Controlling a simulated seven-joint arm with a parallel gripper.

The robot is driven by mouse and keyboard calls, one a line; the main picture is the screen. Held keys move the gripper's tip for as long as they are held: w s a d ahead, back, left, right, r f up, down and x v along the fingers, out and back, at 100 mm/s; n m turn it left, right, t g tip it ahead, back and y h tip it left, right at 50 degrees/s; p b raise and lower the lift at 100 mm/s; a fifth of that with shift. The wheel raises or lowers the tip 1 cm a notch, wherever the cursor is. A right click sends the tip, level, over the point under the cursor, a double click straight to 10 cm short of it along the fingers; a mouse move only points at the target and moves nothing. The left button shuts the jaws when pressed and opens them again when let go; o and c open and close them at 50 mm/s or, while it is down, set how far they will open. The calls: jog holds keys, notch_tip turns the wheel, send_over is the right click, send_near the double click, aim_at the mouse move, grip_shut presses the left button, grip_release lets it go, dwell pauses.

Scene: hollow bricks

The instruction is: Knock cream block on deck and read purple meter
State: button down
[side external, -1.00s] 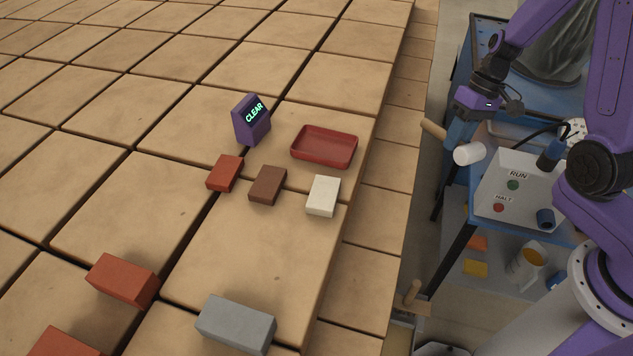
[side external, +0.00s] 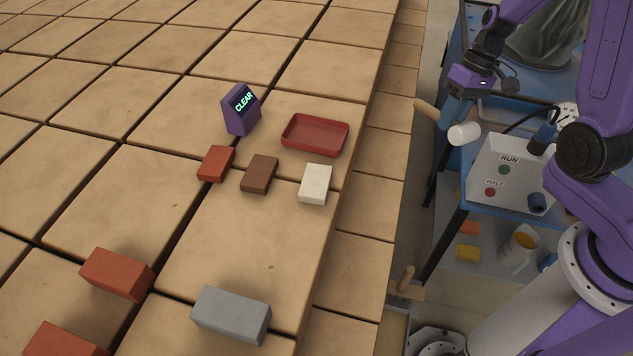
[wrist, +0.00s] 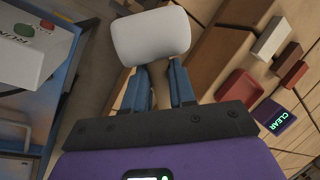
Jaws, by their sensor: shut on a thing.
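The cream block (side external: 316,183) lies on the tan tiled deck (side external: 255,240) near its right edge; it also shows in the wrist view (wrist: 270,38). The purple meter (side external: 238,112) stands behind the small blocks, its green display reading CLEAR; it also shows in the wrist view (wrist: 275,117). My gripper (side external: 457,108) is off the deck's right side, apart from the block. It is shut on a mallet with a white head (wrist: 150,37); the head (side external: 464,134) also shows in the side view.
A brown block (side external: 259,174) and a red block (side external: 215,163) lie left of the cream one. A red tray (side external: 318,151) lies behind it. A grey brick (side external: 231,315) and larger red bricks are in front. A RUN/HALT box (side external: 511,175) stands on the blue bench.

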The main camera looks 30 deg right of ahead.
jog(key=shift+r, duration=2.5)
jog(key=w+a+f+n+t, duration=0.1)
jog(key=w+a+n, duration=0.15)
jog(key=a, duration=0.75)
jog(key=w+a+f+n+t+y, duration=0.1)
jog(key=w+a+n, duration=0.15)
jog(key=a, duration=0.75)
jog(key=w+a+f+n+t, duration=0.1)
jog(key=w+a, duration=0.3)
jog(key=a, duration=0.7)
jog(key=shift+s+d+f, duration=0.15)
jog(key=shift+f, duration=1.15)
jog(key=shift+s+d+f, duration=0.1)
jog(key=shift+f, duration=1.15)
jog(key=shift+f, duration=0.5)
jog(key=shift+r, duration=0.1)
notch_tip(320, 180, up, 7)
